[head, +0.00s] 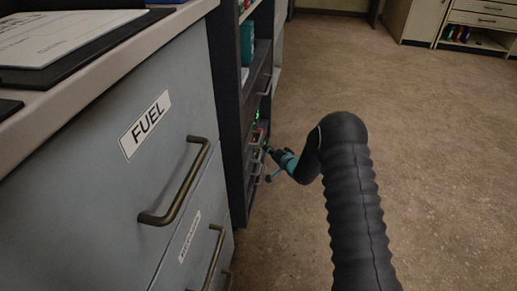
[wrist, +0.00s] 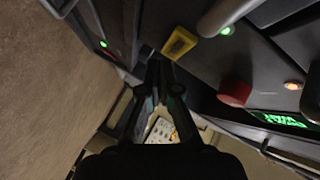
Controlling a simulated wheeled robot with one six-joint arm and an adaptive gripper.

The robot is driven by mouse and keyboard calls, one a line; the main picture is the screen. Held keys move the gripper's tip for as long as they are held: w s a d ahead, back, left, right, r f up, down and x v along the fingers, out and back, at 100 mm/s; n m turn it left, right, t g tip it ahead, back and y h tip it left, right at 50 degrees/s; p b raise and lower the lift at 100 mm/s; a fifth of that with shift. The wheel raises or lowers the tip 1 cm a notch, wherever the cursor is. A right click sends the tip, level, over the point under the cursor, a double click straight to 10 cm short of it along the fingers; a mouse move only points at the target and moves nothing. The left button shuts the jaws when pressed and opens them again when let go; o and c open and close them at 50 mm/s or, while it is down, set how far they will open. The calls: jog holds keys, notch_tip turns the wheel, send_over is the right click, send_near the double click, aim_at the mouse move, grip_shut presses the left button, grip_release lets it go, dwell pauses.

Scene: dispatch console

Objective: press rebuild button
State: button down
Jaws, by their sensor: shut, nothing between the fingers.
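My black gripper (wrist: 160,62) is shut and empty, its fingertips close to a dark console panel. A yellow rectangular piece (wrist: 180,43) on the panel lies just beyond the fingertips; I cannot tell whether they touch. A round red button (wrist: 234,92) stands out from the panel to the right, apart from the fingers. No lettering for rebuild is readable, so I cannot tell which control is the rebuild button. In the head view my gripper (head: 268,150) is small, at the front of the dark cabinet, and its fingertips are hard to make out.
The wrist view shows grey handles (wrist: 228,14), an orange light (wrist: 293,85) and a green display (wrist: 284,120). The head view shows a grey drawer unit marked FUEL (head: 145,122) with a protruding handle (head: 186,186) at left. The brown floor (head: 430,130) is open at right.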

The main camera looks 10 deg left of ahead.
jog(key=d, duration=0.5)
jog(key=shift+s, duration=0.1)
dwell(0.8)
notch_tip(320, 180, up, 8)
jog(key=p, duration=0.5)
dwell(0.6)
